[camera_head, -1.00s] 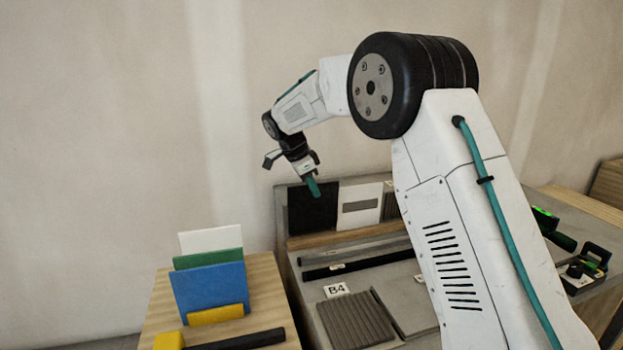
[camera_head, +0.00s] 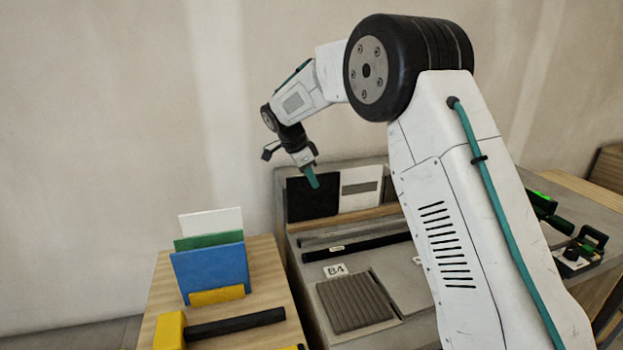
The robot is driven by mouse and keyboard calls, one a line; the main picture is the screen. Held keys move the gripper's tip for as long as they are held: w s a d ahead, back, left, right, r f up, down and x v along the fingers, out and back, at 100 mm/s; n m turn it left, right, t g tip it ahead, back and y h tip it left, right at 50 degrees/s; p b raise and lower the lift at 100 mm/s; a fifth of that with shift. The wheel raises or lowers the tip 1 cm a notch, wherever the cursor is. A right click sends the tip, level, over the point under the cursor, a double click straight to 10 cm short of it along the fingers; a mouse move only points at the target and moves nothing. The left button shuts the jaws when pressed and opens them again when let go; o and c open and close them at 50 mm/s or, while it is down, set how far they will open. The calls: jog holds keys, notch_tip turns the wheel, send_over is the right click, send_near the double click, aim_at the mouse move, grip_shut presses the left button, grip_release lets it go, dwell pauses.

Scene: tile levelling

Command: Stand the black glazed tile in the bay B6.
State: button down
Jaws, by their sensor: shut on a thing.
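The black glazed tile (camera_head: 312,205) is upright at the left end of the back row of the grey rack, in front of its back panel. My gripper (camera_head: 312,181) is above it, its teal finger overlapping the tile's top edge, and is shut on it. I cannot tell whether the tile's lower edge rests on the wooden ledge (camera_head: 350,217). No label reading B6 is legible; a B4 label (camera_head: 335,270) lies on the rack above a ribbed grey tile (camera_head: 353,302). Another label (camera_head: 418,261) is mostly hidden by my arm.
A white tile with a grey band (camera_head: 361,202) stands right of the black one. On a wooden table (camera_head: 262,262) at left stand white, green and blue panels (camera_head: 210,272) with yellow blocks and a black bar. A green-lit device (camera_head: 545,198) lies far right.

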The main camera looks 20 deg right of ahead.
jog(key=shift+w, duration=0.4)
dwell(1.7)
jog(key=c, duration=1.5)
grip_release()
jog(key=shift+f, duration=0.15)
notch_tip(320, 180, up, 6)
jog(key=shift+r, duration=0.1)
